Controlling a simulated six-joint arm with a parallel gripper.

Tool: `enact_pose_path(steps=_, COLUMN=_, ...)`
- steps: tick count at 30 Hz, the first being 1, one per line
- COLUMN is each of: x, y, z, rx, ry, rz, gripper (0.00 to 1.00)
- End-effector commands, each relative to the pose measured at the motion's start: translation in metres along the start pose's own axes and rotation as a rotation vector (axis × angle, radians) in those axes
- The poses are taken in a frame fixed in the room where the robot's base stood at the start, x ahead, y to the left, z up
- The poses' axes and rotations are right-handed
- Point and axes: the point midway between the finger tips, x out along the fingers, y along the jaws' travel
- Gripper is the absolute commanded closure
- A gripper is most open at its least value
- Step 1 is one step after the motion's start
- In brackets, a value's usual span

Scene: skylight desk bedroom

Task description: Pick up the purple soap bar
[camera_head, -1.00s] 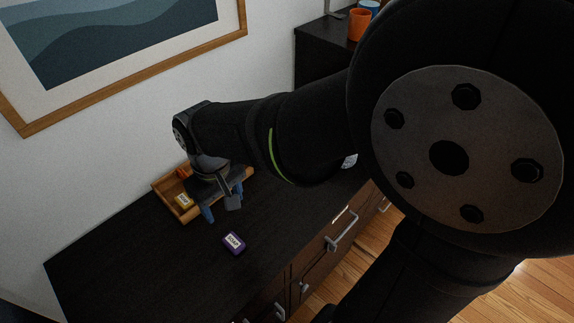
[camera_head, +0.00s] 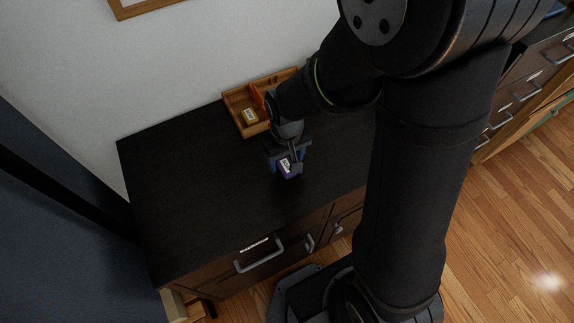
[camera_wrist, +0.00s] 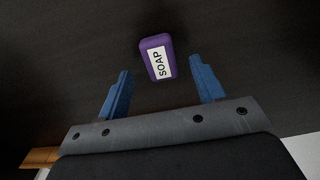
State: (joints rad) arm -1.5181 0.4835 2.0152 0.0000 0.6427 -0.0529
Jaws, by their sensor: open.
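The purple soap bar (camera_wrist: 149,45) has a white label reading SOAP. In the wrist view it lies on the dark dresser top, slightly tilted, beyond and between the fingertips. In the head view the soap bar (camera_head: 285,172) is partly hidden by my gripper. My gripper (camera_wrist: 163,78) is open, with its two blue fingers apart and nothing between them. In the head view my gripper (camera_head: 288,168) is over the soap; whether a finger touches it cannot be told.
A wooden tray (camera_head: 233,109) stands behind my gripper against the wall, with a yellow labelled bar (camera_head: 250,116) and an orange item (camera_head: 258,98) in it. The dark dresser top (camera_head: 190,180) is clear to the left. Its front edge has drawer handles (camera_head: 259,257).

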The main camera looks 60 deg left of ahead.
Motion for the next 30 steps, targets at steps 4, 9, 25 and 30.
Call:
enact_pose_path(steps=4, x=0.018, y=0.0, z=0.0, rx=0.0, ry=-0.003, rz=0.0, gripper=0.38)
enact_pose_path(steps=9, x=0.024, y=0.0, z=0.0, rx=0.0, ry=-0.001, rz=0.0, gripper=0.38)
enact_pose_path(steps=25, x=0.024, y=0.0, z=0.0, rx=0.0, ry=0.0, rz=0.0, gripper=0.87)
enact_pose_path(steps=30, x=0.024, y=0.0, z=0.0, rx=0.0, ry=0.0, rz=0.0, gripper=0.87)
